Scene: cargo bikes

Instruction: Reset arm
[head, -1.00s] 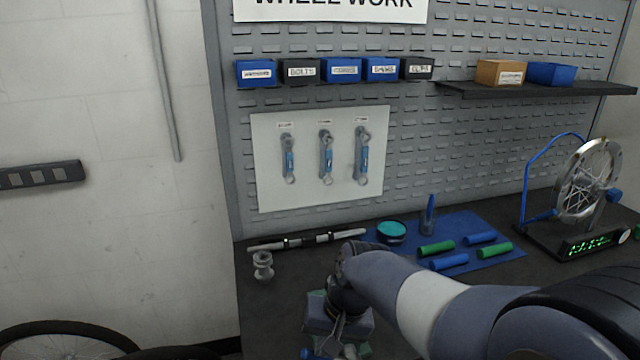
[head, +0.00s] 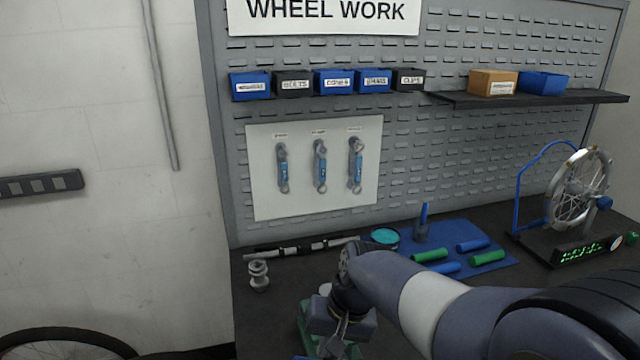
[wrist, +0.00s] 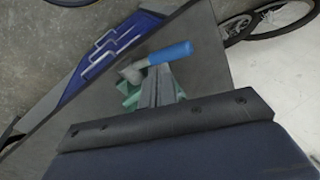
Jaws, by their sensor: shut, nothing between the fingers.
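My gripper (head: 338,340) points down over the front of the dark workbench (head: 270,310), at the bottom of the head view. In the wrist view its two fingers (wrist: 158,85) are together with nothing between them. A green object (head: 312,328) lies by the gripper and is partly hidden by it. The wrist view also shows green parts (wrist: 128,90) beside the fingers. A blue-handled tool with a grey head (wrist: 168,53) lies just beyond the fingertips; I cannot tell whether they touch it.
A wheel stand (head: 575,195) is at far right. A silver axle (head: 300,247), spool-like part (head: 258,275) and teal tin (head: 385,237) sit behind. Wrenches hang on a white board (head: 265,200).

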